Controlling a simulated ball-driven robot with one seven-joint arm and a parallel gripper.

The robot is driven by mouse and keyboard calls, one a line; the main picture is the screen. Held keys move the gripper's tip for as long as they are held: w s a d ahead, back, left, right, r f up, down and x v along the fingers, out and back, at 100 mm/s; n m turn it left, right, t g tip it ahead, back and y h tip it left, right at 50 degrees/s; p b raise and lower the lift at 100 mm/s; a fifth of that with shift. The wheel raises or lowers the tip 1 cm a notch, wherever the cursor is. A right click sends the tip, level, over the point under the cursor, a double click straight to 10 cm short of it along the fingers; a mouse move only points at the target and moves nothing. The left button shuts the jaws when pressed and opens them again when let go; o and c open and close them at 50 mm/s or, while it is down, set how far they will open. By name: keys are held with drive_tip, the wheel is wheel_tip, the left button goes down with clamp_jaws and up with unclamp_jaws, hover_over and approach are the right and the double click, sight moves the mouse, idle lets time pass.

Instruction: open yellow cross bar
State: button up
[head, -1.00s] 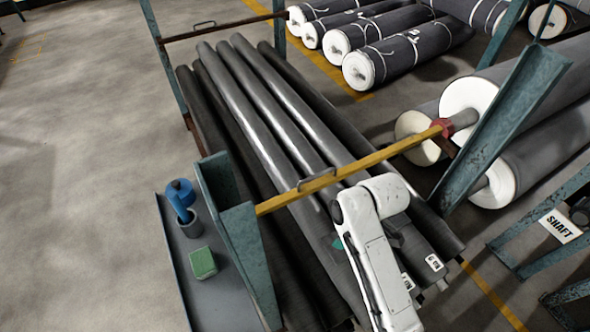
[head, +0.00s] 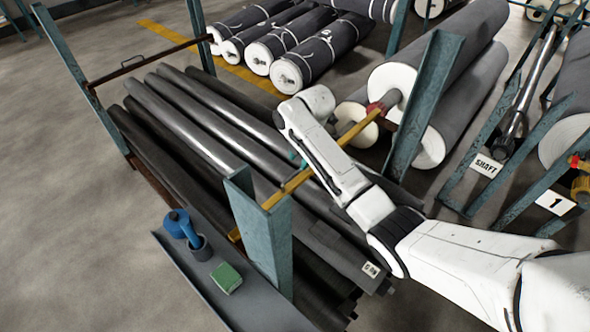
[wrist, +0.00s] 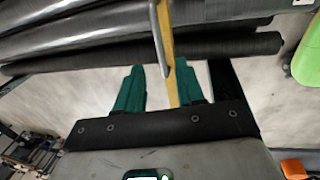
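The yellow cross bar (head: 304,177) runs across the front of the rack of long grey rolls, between a left teal post (head: 262,225) and a right teal post (head: 424,100). My arm covers part of it. Its red end (head: 376,108) is by the right post. In the wrist view the bar (wrist: 168,50) lies beyond my gripper, with a thin metal handle (wrist: 157,32) along it. My gripper (wrist: 158,65) has two teal fingers spread apart and empty, with the bar and handle showing in line with the gap. In the head view it is mostly hidden behind my arm.
Long dark rolls (head: 190,118) lie behind the bar. A grey shelf (head: 205,283) at the left holds a blue tool (head: 178,222) in a cup and a green block (head: 226,278). Open floor lies left.

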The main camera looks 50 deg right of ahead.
sight(296, 173)
drive_tip(key=f, duration=0.3)
drive_tip(key=w+f, duration=0.1)
drive_tip(key=f, duration=0.2)
drive_tip(key=shift+w+f, duration=0.15)
drive_tip(key=shift+f, duration=0.1)
drive_tip(key=shift+c, duration=0.4)
clamp_jaws()
